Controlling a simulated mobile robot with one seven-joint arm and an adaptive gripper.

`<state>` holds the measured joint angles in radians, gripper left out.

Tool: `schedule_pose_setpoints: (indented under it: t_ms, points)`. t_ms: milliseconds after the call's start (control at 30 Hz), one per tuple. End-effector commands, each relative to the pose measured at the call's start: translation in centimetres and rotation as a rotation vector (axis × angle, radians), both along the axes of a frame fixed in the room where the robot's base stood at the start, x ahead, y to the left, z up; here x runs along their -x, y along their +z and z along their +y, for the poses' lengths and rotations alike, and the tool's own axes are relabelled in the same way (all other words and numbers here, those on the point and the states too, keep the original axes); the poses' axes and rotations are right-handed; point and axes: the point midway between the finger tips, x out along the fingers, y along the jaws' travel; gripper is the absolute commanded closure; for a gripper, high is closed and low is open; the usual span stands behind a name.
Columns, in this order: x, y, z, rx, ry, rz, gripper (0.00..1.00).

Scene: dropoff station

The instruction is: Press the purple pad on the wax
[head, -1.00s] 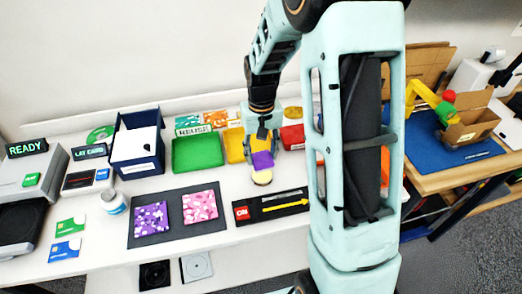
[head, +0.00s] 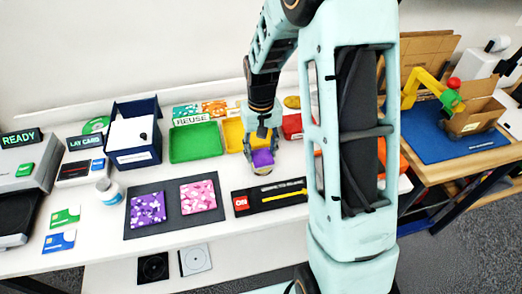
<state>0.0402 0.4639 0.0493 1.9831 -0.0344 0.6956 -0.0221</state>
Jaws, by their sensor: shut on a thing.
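My gripper (head: 262,148) is shut on the purple pad (head: 263,158), pointing down over the middle of the white table. A small round pale-tan disc (head: 263,171), which looks like the wax, lies right below the pad. The pad covers most of the disc, and only its front edge shows. I cannot tell whether the pad touches it.
A green tray (head: 194,144) and a yellow tray (head: 232,136) stand behind my gripper. A black panel (head: 256,206) with a red ON tile is in front. A dark mat (head: 172,222) with purple and pink patterned squares lies left. My arm hides the table's right part.

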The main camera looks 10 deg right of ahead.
Motion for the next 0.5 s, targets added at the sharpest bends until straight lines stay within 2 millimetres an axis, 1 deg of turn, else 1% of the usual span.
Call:
schedule_pose_setpoints:
  t_ms: [500]
  points:
    - [-0.01, -0.45, 0.0, 0.0, 0.0, 0.0, 0.77]
